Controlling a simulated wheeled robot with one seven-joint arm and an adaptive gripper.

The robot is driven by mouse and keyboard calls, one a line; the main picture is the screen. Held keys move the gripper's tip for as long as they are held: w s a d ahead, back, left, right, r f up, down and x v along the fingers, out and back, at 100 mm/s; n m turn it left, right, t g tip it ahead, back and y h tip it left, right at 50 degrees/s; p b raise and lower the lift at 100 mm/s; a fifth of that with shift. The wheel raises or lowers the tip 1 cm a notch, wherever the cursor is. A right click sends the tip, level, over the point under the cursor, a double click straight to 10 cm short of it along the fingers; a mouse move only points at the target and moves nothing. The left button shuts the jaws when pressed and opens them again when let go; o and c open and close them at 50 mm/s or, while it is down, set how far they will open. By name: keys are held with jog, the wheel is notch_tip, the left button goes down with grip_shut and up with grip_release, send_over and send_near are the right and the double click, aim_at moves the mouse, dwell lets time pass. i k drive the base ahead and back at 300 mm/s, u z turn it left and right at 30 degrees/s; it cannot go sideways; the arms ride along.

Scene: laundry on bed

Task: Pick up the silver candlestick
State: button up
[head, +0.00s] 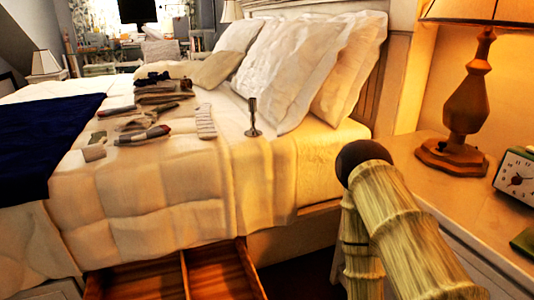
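The silver candlestick (252,118) stands upright on the near part of the bed (185,215), close to the bed's right edge and in front of the pillows. It is slim with a round base and looks dark grey. Nothing touches it that I can see. My arm (410,220) shows at the lower right, folded at a dark joint, apart from the candlestick. My gripper is not in view.
Folded clothes (145,115) lie left of the candlestick, with a dark blue blanket (45,140) farther left. White pillows (300,75) rise behind. A nightstand (490,215) with a lamp (466,100) and clock (517,175) stands right. An open wooden drawer (220,270) juts out below the bed.

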aim_at(253, 132)
jog(key=u, duration=2.35)
jog(key=k, duration=1.25)
jog(key=z, duration=1.3)
jog(key=i, duration=1.65)
